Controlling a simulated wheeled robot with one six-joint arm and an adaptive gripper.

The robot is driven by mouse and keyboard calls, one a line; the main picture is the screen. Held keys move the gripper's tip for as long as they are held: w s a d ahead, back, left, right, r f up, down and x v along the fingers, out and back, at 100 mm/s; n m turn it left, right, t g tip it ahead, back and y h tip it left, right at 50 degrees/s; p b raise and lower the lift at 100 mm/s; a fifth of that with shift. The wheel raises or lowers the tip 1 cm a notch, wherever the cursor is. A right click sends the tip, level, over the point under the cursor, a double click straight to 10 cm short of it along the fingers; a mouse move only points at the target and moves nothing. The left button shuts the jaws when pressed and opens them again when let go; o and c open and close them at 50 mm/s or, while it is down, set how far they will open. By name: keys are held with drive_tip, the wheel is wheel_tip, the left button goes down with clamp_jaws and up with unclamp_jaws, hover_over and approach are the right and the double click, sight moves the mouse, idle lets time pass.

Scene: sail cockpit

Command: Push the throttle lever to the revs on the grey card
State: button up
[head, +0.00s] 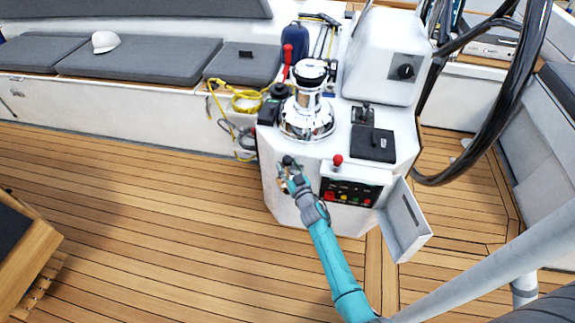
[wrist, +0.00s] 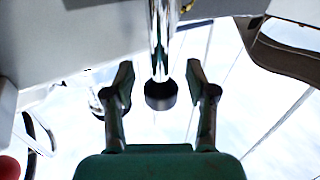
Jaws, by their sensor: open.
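A chrome lever with a black knob, which looks like the throttle lever, sits at the near left side of the white console; its knob (head: 287,160) shows just above my gripper (head: 290,178) in the head view. In the wrist view the chrome shaft (wrist: 158,40) comes down from the top and ends in the black knob (wrist: 160,95). My open gripper (wrist: 160,75) has one finger on each side of the knob, with gaps showing on both sides. I cannot make out a grey card or its reading in either view.
A red-knobbed lever (head: 337,160) stands above a black button panel (head: 350,192), right of my gripper. An open white flap (head: 404,220) juts out at the console's right. A chrome winch (head: 307,115) is on top. The teak deck (head: 150,200) to the left is clear.

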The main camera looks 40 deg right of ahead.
drive_tip(key=shift+w+d, duration=0.15)
drive_tip(key=shift+w, duration=0.25)
clamp_jaws()
